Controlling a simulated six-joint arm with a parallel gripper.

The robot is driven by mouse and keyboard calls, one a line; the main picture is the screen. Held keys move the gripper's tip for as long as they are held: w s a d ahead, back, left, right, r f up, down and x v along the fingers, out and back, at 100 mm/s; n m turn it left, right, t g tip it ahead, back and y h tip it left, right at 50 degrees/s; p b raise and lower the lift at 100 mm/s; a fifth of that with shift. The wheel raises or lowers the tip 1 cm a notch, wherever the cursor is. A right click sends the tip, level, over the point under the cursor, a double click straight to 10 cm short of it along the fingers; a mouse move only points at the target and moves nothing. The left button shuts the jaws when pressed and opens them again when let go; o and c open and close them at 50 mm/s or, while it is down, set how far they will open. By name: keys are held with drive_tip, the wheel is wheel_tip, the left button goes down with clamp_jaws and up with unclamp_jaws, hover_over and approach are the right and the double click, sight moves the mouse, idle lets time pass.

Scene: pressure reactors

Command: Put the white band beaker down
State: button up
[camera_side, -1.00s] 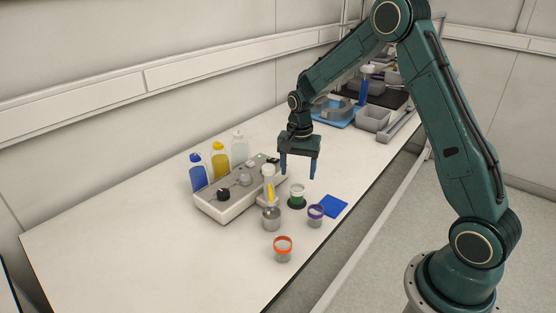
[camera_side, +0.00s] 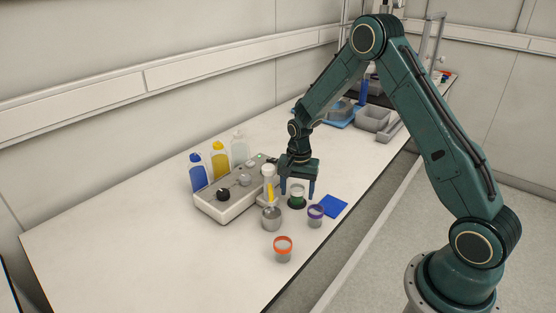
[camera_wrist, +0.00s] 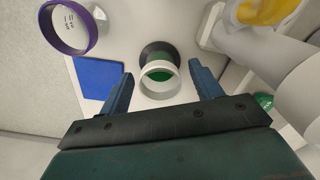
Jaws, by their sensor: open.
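The white band beaker (camera_side: 297,191) stands upright on a dark round base on the bench, with green showing in its lower part. In the wrist view the beaker (camera_wrist: 160,80) lies between the two blue fingers, its white rim towards me and the dark base (camera_wrist: 160,54) beyond it. My gripper (camera_side: 298,194) points down with its fingers on either side of the beaker. My gripper (camera_wrist: 161,88) is open, with a clear gap between each finger and the beaker.
A purple-rimmed beaker (camera_side: 316,216), a blue pad (camera_side: 334,206) and a grey metal cup (camera_side: 271,219) are close by. An orange-rimmed beaker (camera_side: 283,250) stands nearer the front. A control box (camera_side: 227,203) is left, with bottles behind it. The bench's left part is clear.

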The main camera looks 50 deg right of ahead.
drive_tip(key=shift+f, duration=0.6)
drive_tip(key=c, duration=1.1)
drive_tip(key=shift+r, duration=0.1)
drive_tip(key=shift+c, duration=0.2)
wheel_tip(320, 180, up, 20)
idle(0.4)
